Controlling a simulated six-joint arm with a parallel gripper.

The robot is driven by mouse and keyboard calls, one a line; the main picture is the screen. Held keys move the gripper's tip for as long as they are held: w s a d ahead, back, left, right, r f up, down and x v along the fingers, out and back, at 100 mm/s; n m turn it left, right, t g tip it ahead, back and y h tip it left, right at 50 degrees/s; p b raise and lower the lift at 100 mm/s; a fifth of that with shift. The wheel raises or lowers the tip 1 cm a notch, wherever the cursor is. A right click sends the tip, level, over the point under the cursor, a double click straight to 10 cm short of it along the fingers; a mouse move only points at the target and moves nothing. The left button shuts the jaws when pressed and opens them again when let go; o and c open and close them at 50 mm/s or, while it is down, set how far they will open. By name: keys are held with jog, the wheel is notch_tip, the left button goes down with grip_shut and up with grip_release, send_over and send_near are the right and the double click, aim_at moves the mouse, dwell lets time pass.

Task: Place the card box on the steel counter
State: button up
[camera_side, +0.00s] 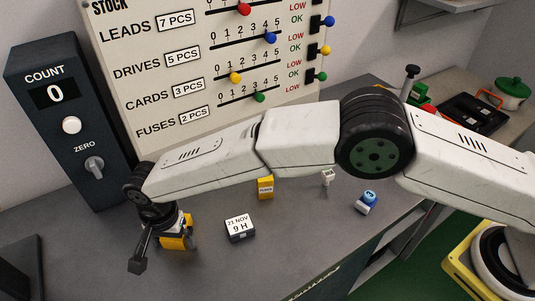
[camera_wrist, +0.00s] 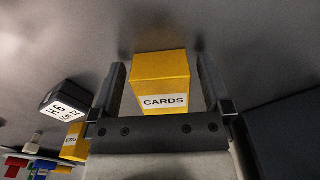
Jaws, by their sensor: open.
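The card box (camera_wrist: 160,78) is yellow with a white "CARDS" label. In the wrist view it sits between the two dark fingers of my gripper (camera_wrist: 161,70), with a narrow gap visible on each side. My gripper (camera_side: 165,240) is open and low over the left part of the grey steel counter (camera_side: 290,265) in the side view. There the card box (camera_side: 178,242) shows partly behind the gripper and appears to rest on the counter. Its far side is hidden.
A dark block marked "9 H" (camera_side: 240,228) stands right of the gripper. A yellow fuses box (camera_side: 265,188) and a blue-topped item (camera_side: 367,201) lie farther right. A tall count unit (camera_side: 65,120) stands behind, and a dark object (camera_side: 18,270) is at the left edge.

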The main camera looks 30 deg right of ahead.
jog(key=shift+f, duration=0.15)
dwell(0.3)
jog(key=c, duration=1.3)
jog(key=shift+r, duration=1.6)
jog(key=shift+s+d+r, duration=1.5)
jog(key=shift+s+r, duration=0.15)
jog(key=shift+s, duration=0.1)
jog(key=shift+s+d+r, duration=1.55)
jog(key=shift+s+r, duration=0.1)
jog(key=shift+s, duration=0.15)
jog(key=shift+s+d+r, duration=1.5)
jog(key=shift+s+r, duration=0.15)
jog(key=shift+s, duration=0.1)
